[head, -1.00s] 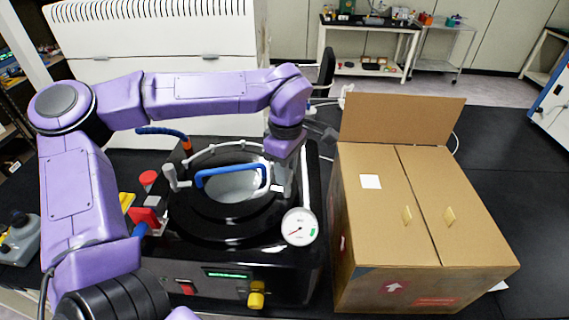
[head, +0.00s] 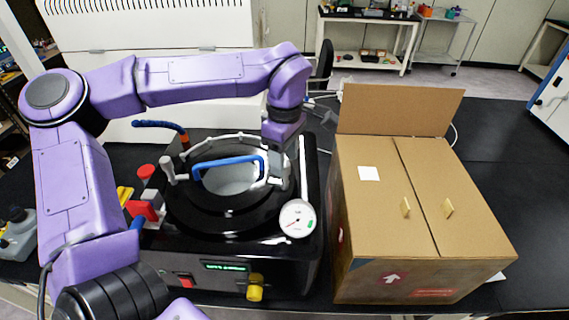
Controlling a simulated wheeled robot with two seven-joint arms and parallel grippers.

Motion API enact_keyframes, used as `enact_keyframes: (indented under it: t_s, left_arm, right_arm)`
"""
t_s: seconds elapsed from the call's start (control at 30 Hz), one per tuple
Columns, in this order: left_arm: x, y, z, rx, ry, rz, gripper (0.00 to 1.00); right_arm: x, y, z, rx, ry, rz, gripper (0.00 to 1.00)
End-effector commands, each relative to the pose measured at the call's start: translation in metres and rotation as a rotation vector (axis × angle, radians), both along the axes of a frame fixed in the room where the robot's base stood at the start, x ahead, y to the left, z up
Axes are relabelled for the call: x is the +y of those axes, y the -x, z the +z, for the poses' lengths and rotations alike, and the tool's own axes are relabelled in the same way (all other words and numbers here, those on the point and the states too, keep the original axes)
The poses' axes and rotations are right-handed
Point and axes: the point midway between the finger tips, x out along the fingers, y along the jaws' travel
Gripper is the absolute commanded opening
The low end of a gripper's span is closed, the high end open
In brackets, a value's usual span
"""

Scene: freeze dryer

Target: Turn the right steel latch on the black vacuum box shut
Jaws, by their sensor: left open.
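The black vacuum box (head: 240,250) stands on the dark bench, with a round lid and a blue lid handle (head: 228,164). A steel latch (head: 171,172) stands up at the left of the lid. My left gripper (head: 278,180) is open and points down at the lid's right side, close to the handle's right end. The right latch is hidden or merges with the grey fingers there, so I cannot tell its angle or whether they touch it. My right gripper is not in view.
A white pressure gauge (head: 297,218) sits just in front of my left gripper. A large cardboard box (head: 400,230) with a raised flap stands close to the right. A red knob and red valve (head: 145,208) are at the left. Bench is free at far right.

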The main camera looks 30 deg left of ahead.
Motion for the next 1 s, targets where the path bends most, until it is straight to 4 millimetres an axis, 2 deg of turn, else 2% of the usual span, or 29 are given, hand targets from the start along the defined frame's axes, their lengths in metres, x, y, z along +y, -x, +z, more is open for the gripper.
enact_keyframes:
  t_s: [0.2, 0.3, 0.4, 1.0]
  left_arm:
    - [-0.001, -0.002, 0.051, -0.003, -0.002, -0.001, 0.53]
    - [-0.002, -0.002, 0.069, 0.002, -0.002, -0.001, 0.53]
    - [-0.002, -0.001, 0.079, 0.004, -0.002, -0.002, 0.53]
    - [-0.002, -0.001, 0.083, 0.004, -0.001, -0.003, 0.53]
  right_arm:
    - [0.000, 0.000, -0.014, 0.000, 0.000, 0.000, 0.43]
    - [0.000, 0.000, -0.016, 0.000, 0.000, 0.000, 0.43]
    - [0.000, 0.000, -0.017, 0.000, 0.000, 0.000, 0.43]
    - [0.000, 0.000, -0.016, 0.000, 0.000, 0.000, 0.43]
